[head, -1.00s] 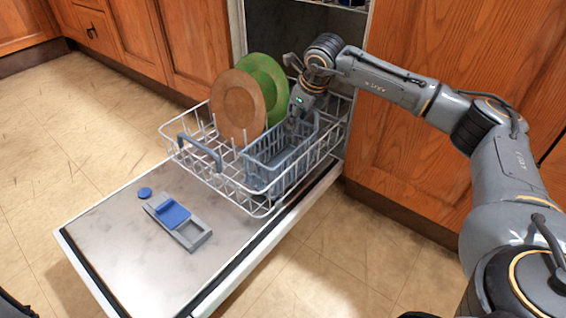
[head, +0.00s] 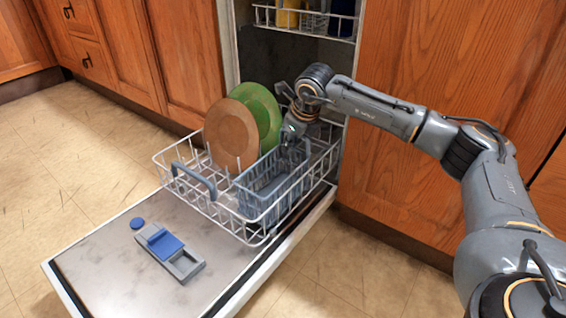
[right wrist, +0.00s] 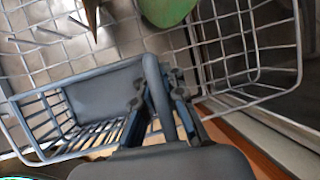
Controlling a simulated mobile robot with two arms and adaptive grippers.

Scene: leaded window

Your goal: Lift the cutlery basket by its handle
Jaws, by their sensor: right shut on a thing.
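The grey-blue cutlery basket (head: 262,186) sits in the right part of the pulled-out lower dishwasher rack (head: 250,236). In the right wrist view the basket (right wrist: 108,92) shows its slatted side and a solid panel, with its arched handle (right wrist: 160,98) standing up. My right gripper (head: 290,150) reaches down over the basket's back end. In the right wrist view its fingers (right wrist: 160,106) are on either side of the handle and shut on it. The basket still appears to be down among the rack wires; its underside is hidden. My left gripper is out of view.
A brown plate (head: 230,134) and a green plate (head: 262,108) stand in the rack beside the basket. The open door (head: 110,262) carries a blue-lidded detergent dispenser (head: 172,252) and its round cap. The upper rack (head: 285,20) is above; a wooden cabinet (head: 430,60) is to the right.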

